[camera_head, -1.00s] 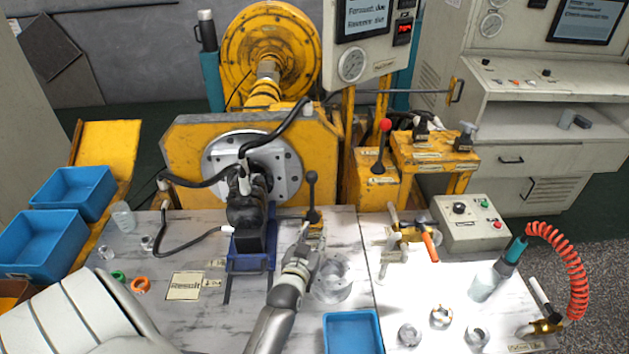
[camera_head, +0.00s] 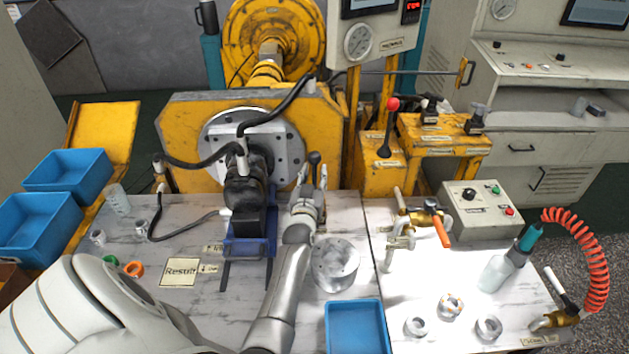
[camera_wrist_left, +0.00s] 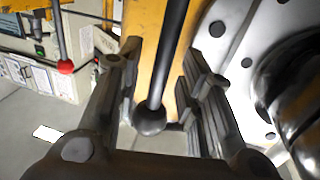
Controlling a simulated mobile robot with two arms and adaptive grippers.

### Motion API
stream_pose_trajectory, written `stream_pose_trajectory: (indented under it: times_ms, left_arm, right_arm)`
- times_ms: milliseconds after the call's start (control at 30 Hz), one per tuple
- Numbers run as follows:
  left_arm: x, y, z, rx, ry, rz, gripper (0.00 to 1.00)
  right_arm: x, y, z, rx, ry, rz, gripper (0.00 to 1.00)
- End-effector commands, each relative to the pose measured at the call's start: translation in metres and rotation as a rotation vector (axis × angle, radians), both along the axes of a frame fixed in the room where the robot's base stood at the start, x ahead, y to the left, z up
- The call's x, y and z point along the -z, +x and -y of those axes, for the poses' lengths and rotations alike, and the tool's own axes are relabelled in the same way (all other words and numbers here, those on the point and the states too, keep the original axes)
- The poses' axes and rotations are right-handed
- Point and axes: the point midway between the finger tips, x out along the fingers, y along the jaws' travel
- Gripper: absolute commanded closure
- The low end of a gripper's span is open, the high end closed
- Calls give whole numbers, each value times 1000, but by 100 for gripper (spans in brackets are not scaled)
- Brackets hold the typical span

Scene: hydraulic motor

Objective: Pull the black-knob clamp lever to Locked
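The clamp lever's black ball knob (camera_head: 314,157) shows at the tip of my left gripper (camera_head: 312,178) in the head view, beside the black motor (camera_head: 245,190). In the left wrist view the black knob (camera_wrist_left: 149,119) and its dark rod lie between the two fingers of my left gripper (camera_wrist_left: 160,95). The fingers are open, with a gap on both sides of the knob. The lever's base is hidden behind my gripper in the head view. My right gripper is not in view.
The blue motor stand (camera_head: 248,246) is close to the left of my arm. A metal cylinder (camera_head: 336,265) stands to its right, with a blue bin (camera_head: 357,328) in front. A red-knob lever (camera_head: 393,105) stands on the yellow block at the right.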

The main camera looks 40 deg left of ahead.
Motion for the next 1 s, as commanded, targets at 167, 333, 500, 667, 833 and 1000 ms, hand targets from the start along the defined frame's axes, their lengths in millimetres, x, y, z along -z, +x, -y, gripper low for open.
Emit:
stream_pose_trajectory:
  times_ms: [167, 333, 500, 667, 833, 1000]
  left_arm:
    - [1, 9, -5, 0, -1, 0, 65]
    - [0, 10, -6, 0, 0, -1, 65]
    - [-1, 10, -6, 0, 0, -1, 71]
    - [0, 10, -6, 0, 0, -1, 91]
    - [0, 10, -6, 0, 0, -1, 100]
    - [0, 10, -5, 0, 0, -1, 100]
  right_arm:
    - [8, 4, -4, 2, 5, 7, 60]
    - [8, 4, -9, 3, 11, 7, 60]
    - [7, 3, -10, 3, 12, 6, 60]
    - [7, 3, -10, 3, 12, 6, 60]
    - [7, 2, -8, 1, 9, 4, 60]
    - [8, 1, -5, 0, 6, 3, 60]
